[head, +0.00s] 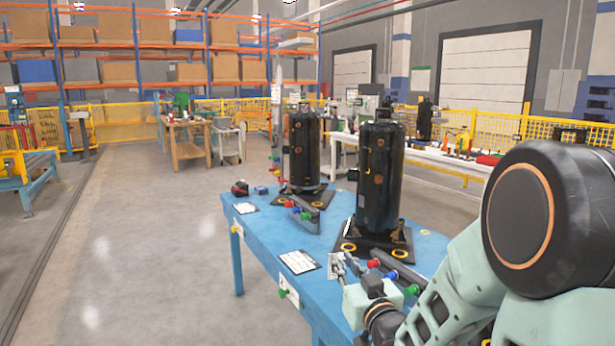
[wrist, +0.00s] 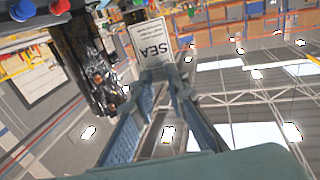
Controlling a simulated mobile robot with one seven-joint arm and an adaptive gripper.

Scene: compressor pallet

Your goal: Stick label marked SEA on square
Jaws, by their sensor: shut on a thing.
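My gripper (head: 349,268) is at the near side of the blue table, low in front of the nearer black compressor (head: 379,180). In the wrist view, the gripper (wrist: 161,72) is shut on a white label marked SEA (wrist: 151,40), pinched by its lower edge in that picture. The label (head: 337,267) shows small and partly hidden by the fingers in the head view. The nearer compressor stands upright on a dark base; its dark body (wrist: 85,55) is beside the label in the wrist view. I cannot make out the square for certain.
The blue table (head: 270,228) bears a second black compressor (head: 304,150), a white sheet (head: 298,262), another sheet (head: 245,208), and bars with coloured knobs near the bases. A red and black tool (head: 240,188) lies at the far left corner. Open floor lies left.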

